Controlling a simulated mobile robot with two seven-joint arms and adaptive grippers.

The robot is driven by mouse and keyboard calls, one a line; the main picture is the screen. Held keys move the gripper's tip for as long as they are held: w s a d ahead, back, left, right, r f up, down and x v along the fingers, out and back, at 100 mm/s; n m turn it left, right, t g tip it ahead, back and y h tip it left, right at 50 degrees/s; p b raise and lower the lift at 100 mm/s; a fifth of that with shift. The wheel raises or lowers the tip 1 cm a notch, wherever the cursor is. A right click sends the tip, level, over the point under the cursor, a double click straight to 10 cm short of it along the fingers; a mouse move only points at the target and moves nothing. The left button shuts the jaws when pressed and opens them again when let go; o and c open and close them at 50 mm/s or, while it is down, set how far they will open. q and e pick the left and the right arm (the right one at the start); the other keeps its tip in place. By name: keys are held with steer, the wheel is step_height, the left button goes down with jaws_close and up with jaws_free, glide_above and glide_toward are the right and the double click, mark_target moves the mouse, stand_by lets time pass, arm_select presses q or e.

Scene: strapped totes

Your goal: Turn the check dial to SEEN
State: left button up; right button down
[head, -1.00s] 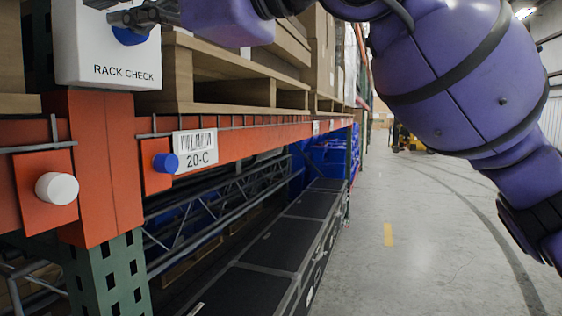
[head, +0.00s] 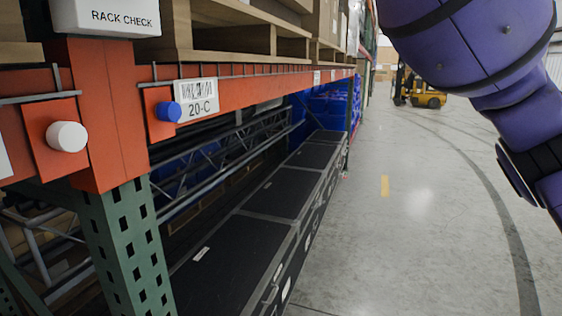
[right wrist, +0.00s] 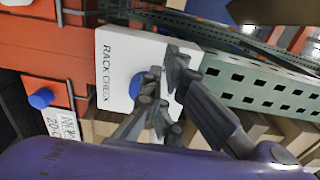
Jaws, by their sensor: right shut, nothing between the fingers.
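The white RACK CHECK box (head: 104,14) is cut off by the top edge of the head view; only its lower part with the lettering shows. In the right wrist view the box (right wrist: 120,58) appears turned on its side, with a round blue dial (right wrist: 136,87) on its face. My right gripper (right wrist: 163,72) is shut and empty, its fingertips right by the dial and partly covering it. I cannot tell whether they touch it. No SEEN mark or dial pointer can be made out. My left gripper is in neither view.
An orange beam carries a 20-C label (head: 198,99), a small blue knob (head: 169,111) and a white knob (head: 67,136). A green upright (head: 128,240) stands below. Black cases (head: 235,258) lie under the beam. The aisle floor (head: 400,230) is clear; a yellow forklift (head: 425,95) stands far back.

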steer(key=shift+w, duration=0.1)
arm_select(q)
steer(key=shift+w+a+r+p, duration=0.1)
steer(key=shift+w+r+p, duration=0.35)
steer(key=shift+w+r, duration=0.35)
arm_select(e)
steer(key=v, duration=0.6)
steer(key=shift+s+r, duration=0.15)
steer(key=shift+s, duration=0.2)
